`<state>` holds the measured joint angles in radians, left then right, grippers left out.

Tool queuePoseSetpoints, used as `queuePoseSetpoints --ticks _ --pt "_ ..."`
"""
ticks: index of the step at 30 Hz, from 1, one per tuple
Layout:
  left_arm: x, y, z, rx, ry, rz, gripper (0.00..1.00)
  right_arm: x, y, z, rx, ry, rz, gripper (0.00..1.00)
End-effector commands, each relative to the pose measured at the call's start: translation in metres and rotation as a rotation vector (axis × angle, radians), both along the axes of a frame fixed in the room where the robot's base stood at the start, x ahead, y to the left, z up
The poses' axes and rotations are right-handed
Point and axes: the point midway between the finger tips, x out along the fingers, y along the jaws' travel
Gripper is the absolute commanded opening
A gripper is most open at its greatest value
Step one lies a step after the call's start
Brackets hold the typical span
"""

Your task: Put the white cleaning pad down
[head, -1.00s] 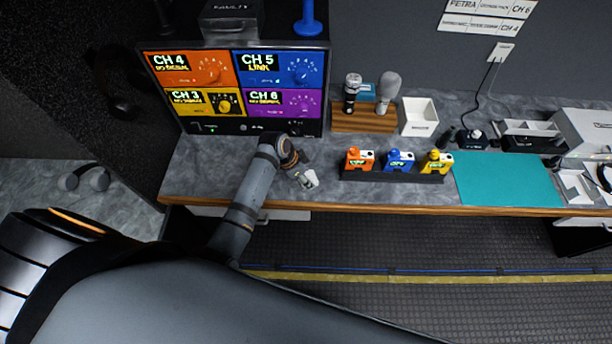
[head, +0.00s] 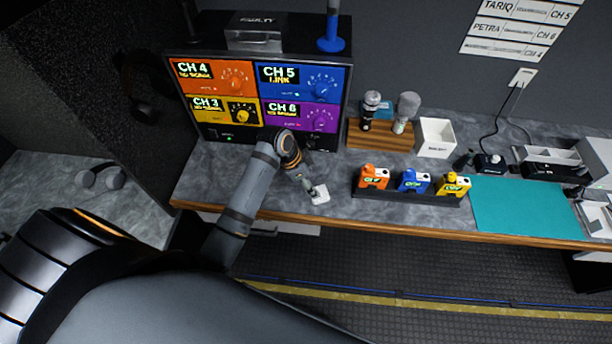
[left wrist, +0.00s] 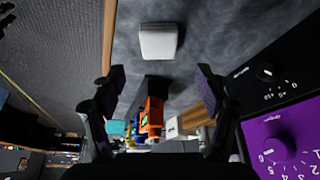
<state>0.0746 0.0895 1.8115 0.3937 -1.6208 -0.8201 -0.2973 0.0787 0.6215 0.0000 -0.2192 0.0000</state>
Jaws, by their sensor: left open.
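The white cleaning pad (head: 321,194) lies on the grey counter near its front edge, left of the battery-like packs. It also shows in the left wrist view (left wrist: 158,42), resting on the counter surface, apart from both fingers. My left gripper (head: 308,184) is right beside the pad in the head view, its fingers small and partly merged with the pad. In the left wrist view my left gripper (left wrist: 160,92) has its fingers spread wide with nothing between them. My right gripper is in neither view.
A black rack (head: 408,198) with orange, blue and yellow packs stands right of the pad. A teal mat (head: 525,208) lies farther right. The channel panel (head: 262,98) stands behind my left arm. A wooden block (head: 380,136) and white bin (head: 436,136) are at the back.

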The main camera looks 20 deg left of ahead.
Motion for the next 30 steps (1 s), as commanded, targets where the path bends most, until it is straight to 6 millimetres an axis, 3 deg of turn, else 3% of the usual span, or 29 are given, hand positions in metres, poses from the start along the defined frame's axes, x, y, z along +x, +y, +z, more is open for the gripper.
queuePoseSetpoints --ticks 3,10,26,30 --pt "-0.005 0.009 0.022 0.004 -0.005 -0.001 0.74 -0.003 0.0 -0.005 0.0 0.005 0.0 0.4" --pt "-0.011 0.014 0.043 0.0 0.0 -0.001 0.74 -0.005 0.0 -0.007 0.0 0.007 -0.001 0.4" --pt "-0.013 0.014 0.043 0.001 0.002 0.004 0.74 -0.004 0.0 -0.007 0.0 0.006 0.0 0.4" --pt "-0.039 0.02 0.028 0.026 0.028 0.121 0.74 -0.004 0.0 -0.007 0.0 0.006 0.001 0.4"
